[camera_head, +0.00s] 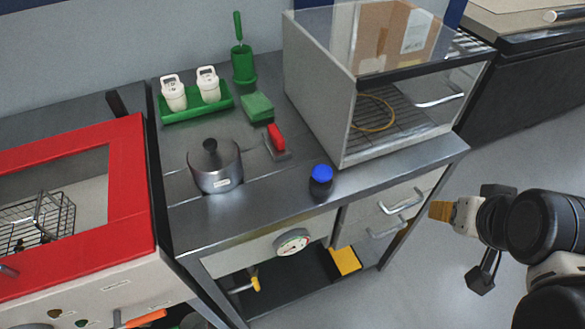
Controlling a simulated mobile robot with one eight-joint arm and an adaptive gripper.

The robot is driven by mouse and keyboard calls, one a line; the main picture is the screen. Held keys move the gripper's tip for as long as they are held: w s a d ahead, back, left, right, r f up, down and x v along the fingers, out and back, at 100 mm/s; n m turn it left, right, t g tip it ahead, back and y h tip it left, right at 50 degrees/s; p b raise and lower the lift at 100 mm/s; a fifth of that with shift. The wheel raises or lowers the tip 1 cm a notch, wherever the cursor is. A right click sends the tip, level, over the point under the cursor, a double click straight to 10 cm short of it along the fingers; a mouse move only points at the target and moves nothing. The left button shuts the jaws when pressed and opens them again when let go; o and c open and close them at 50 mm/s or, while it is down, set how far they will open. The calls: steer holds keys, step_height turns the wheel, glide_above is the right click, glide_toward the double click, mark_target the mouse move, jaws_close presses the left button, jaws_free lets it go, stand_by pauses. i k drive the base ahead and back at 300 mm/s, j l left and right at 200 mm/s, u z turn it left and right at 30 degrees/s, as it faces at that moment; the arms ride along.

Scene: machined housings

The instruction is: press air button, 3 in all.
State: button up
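A dark round thing with a blue cap (321,181) stands at the front edge of the metal bench; I cannot tell whether it is an air button. On the front of the red-framed cabinet (130,180) at the lower left are small labelled round parts (55,313), cut by the picture's edge. No label that I can read says air. My gripper (441,211) is at the right, over the floor, with a tan tip pointing left. It is apart from the bench and touches nothing. Its fingers are not clear enough to tell open from shut.
The metal bench (270,205) holds a lidded pot (215,168), a red-handled part (277,140), a green sponge (257,107), a green tray (195,113) with two white containers and a green brush holder (243,65). A glass-topped cabinet (320,90) stands behind right. Drawer handles (401,201) stick out.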

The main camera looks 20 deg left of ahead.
mark_target(322, 173)
steer(key=u, duration=1)
